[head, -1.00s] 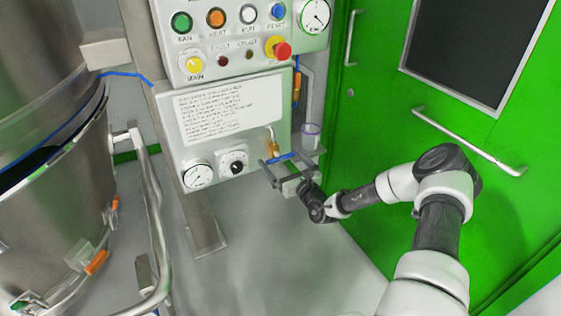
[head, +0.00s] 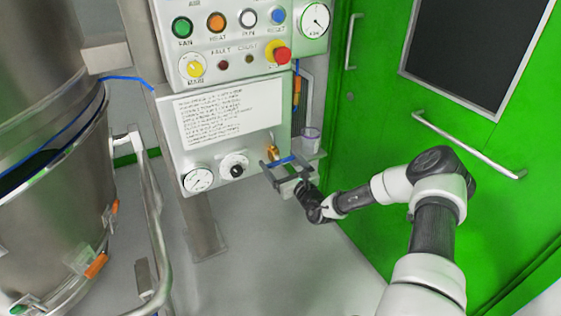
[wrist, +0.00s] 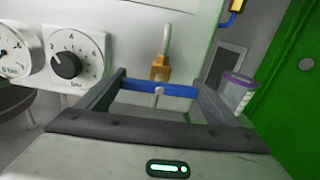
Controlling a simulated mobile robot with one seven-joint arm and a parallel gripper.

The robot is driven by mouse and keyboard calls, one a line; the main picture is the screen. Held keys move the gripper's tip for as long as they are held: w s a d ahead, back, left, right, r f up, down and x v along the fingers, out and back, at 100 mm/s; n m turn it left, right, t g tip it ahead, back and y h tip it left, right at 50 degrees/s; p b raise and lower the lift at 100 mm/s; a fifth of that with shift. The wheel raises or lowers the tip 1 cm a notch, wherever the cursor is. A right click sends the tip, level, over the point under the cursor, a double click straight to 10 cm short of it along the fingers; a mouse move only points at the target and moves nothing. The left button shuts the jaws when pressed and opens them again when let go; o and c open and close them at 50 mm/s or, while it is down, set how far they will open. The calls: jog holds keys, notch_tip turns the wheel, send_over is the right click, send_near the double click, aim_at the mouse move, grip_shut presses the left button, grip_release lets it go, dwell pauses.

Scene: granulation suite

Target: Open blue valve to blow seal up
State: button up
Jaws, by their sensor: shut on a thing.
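The blue valve is a flat blue handle (wrist: 158,88) on a small brass body (wrist: 160,69) below a bent pale pipe. In the wrist view the handle lies crosswise between my fingers. My gripper (wrist: 160,80) is shut on it, with one finger at each end. In the head view the blue handle (head: 280,161) shows at the lower right of the control panel, with my gripper (head: 277,164) around it. The pressure seal is not clearly identifiable; a dark blue band (head: 50,150) runs around the steel vessel (head: 45,220) at left.
A dial knob (wrist: 67,65) and a gauge (wrist: 14,50) sit left of the valve. A purple-rimmed clear cup (wrist: 237,90) stands close to my right finger. Panel buttons and a red stop knob (head: 281,54) are above. A green door (head: 390,130) is at right.

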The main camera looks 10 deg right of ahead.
jog(key=n+p, duration=0.3)
jog(key=shift+a+r+n, duration=0.1)
jog(key=shift+r+n, duration=0.1)
jog(key=shift+n, duration=0.1)
jog(key=n+p, duration=0.2)
jog(key=n, duration=0.2)
jog(key=shift+f+p, duration=0.15)
jog(key=shift+p, duration=0.2)
jog(key=n, duration=0.5)
jog(key=shift+f+p, duration=0.1)
jog(key=shift+p, duration=0.25)
jog(key=n, duration=0.4)
jog(key=shift+f+n, duration=0.1)
jog(key=shift+n, duration=0.3)
jog(key=o, duration=0.9)
jog(key=shift+s, duration=0.1)
